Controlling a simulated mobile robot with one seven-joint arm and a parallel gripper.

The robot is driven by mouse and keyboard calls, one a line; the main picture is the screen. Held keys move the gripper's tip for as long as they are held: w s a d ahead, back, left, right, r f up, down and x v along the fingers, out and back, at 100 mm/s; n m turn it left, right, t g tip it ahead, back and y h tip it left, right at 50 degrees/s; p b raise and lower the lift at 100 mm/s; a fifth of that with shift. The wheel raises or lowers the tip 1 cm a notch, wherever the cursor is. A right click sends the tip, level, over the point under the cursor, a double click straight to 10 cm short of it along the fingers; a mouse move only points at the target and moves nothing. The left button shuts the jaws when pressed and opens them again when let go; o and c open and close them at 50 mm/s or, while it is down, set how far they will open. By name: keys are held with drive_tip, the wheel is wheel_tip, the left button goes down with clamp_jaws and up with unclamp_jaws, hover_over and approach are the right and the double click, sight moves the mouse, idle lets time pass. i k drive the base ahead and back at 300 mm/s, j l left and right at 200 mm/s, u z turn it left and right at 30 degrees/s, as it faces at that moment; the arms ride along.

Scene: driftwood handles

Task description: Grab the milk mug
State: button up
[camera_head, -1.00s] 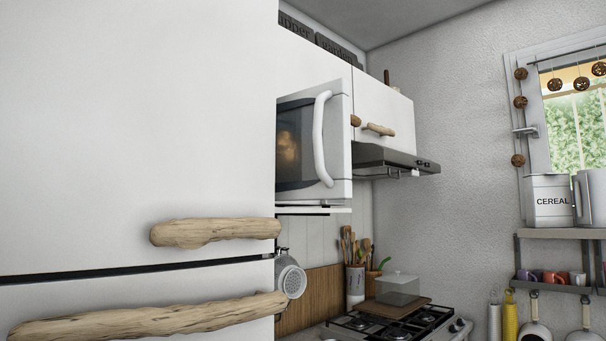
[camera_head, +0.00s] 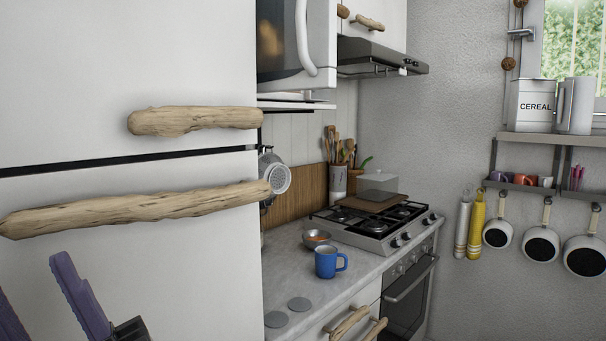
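A blue mug (camera_head: 327,264) stands upright on the counter, its handle to the right. Its contents are too small to tell, so I cannot confirm that it is the milk mug. Several small mugs, one of them orange (camera_head: 522,180), stand on the wall shelf at the right. My gripper (camera_head: 32,275) is at the lower left, in front of the fridge. Its two purple fingers are spread apart, with nothing visible between them. It is well to the left of the blue mug and not touching it.
The white fridge (camera_head: 90,60) with driftwood handles fills the left side. A small metal bowl (camera_head: 317,238) is just behind the blue mug. Two grey discs lie on the counter (camera_head: 318,287) in front. The stove (camera_head: 372,232) is to the right, under the hood (camera_head: 382,57).

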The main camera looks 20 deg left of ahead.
sight(326, 256)
drive_tip(key=i+l, duration=0.1)
drive_tip(key=i, duration=0.55)
drive_tip(key=i+l, duration=0.1)
drive_tip(key=i, duration=0.6)
drive_tip(key=i+l+u, duration=0.1)
drive_tip(key=i, duration=0.55)
